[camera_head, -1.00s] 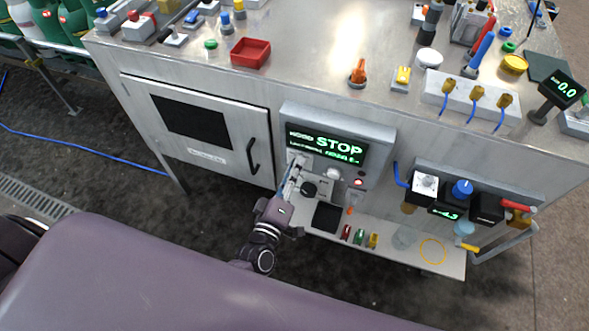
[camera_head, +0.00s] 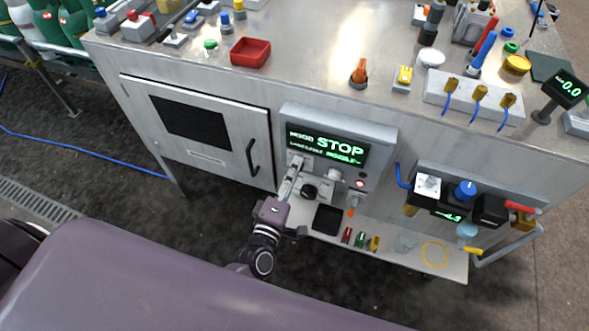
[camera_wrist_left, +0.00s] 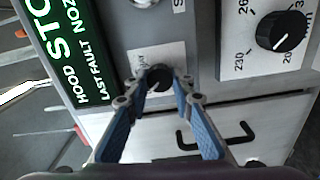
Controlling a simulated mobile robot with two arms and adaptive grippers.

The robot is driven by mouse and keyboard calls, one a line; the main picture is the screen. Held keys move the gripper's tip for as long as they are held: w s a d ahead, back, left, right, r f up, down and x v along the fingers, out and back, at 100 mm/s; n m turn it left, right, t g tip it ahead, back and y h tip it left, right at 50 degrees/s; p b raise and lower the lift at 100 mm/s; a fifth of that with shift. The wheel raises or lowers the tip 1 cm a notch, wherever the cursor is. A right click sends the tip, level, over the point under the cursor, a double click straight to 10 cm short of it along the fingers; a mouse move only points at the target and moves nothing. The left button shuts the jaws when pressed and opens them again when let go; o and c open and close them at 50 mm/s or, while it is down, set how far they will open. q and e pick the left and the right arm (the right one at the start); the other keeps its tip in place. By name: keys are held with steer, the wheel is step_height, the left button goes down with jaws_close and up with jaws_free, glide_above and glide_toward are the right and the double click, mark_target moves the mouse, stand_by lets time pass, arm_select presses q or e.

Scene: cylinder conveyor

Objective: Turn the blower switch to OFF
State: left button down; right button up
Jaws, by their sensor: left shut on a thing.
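The blower switch is a small black knob (camera_wrist_left: 159,77) on a pale plate, seen in the left wrist view. Its label is partly hidden, so I cannot read its setting. My left gripper (camera_wrist_left: 160,83) has its two blue-padded fingers closed on the knob from both sides. In the head view my left gripper (camera_head: 297,165) reaches up to the control panel (camera_head: 374,163) from below, and its fingers cover the switch. My right gripper is not in view.
A green-lit display (camera_head: 327,146) reading HOOD STOP sits above the switch. A larger black dial (camera_wrist_left: 282,31) with numbers is close by. Below is a shelf (camera_head: 400,258) with small coloured items. A cabinet door (camera_head: 195,130) with a black handle is to the left.

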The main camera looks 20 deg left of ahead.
arm_select(q)
steer(key=c, duration=1.7)
jaws_free()
steer(key=shift+o, duration=0.2)
steer(key=s, duration=1.2)
steer(key=shift+a, duration=0.2)
